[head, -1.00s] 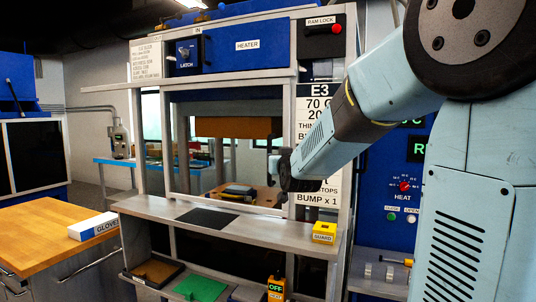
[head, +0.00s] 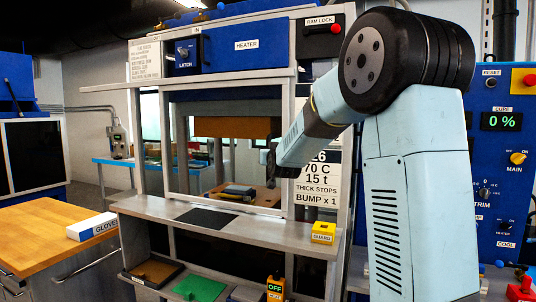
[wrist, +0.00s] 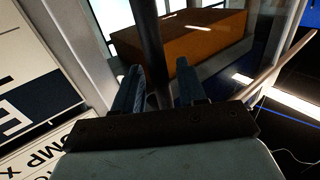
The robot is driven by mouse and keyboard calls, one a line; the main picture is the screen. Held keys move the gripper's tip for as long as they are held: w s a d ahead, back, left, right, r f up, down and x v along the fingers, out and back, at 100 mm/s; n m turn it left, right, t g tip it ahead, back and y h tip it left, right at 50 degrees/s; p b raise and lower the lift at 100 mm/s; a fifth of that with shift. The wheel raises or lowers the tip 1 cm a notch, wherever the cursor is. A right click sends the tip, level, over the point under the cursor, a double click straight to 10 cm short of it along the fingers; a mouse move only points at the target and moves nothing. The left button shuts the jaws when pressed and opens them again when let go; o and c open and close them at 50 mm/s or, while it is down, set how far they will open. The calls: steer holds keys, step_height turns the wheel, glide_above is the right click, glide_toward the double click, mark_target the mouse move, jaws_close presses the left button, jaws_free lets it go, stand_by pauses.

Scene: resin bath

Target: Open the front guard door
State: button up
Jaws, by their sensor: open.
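The front guard door (head: 178,150) is a clear panel in a pale metal frame on the front of the press. It looks closed across the opening. My gripper (head: 272,165) is at the right side of the door frame, and its jaws are too small there to make out. In the wrist view, my gripper (wrist: 158,68) is open, with two blue fingers apart. A dark upright bar (wrist: 151,40), which looks like the door handle, stands between the fingers. I cannot tell whether either finger touches it.
A brown block (head: 232,127) hangs behind the door. A shelf (head: 255,228) with a yellow GUARD box (head: 323,232) juts out below it. A placard (head: 318,185) is right of my gripper. A wooden table (head: 50,232) with a glove box (head: 91,226) stands left.

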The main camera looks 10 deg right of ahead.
steer(key=shift+w, duration=0.25)
steer(key=shift+c, duration=0.2)
jaws_close()
stand_by(0.3)
